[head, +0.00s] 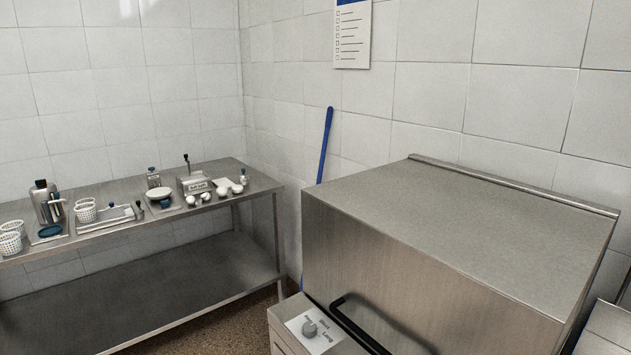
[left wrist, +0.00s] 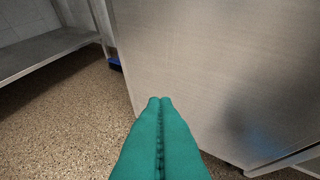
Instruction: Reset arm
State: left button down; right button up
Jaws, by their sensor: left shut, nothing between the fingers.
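My left gripper (left wrist: 160,102) shows in the left wrist view as two green fingers pressed together, with nothing between them. It points toward the lower part of a large steel cabinet or machine side (left wrist: 215,60), above a speckled floor. I cannot tell whether the fingertips touch the steel. Neither arm shows in the head view, and my right gripper is in no view.
A steel table (head: 258,190) at left bears white perforated baskets (head: 85,211), a bottle (head: 45,203) and small dishes. A blue pole (head: 326,145) leans on the wall.

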pick_arm(q)
jog(key=s+a+f+n+g+y, duration=0.1)
jog(key=s+a+f+g+y, duration=0.15)
jog(key=s+f, duration=0.45)
jog(key=s+a+f+g+y, duration=0.1)
jog(key=s+a+f+g, duration=0.1)
jog(key=s+a+f, duration=0.35)
jog(key=s+a+f+g, duration=0.1)
jog(key=s+f, duration=0.3)
jog(key=s, duration=0.7)
jog(key=s+a+f+n+g+y, duration=0.1)
jog(key=s+f+g, duration=0.3)
jog(key=s, duration=0.8)
jog(key=shift+f, duration=0.1)
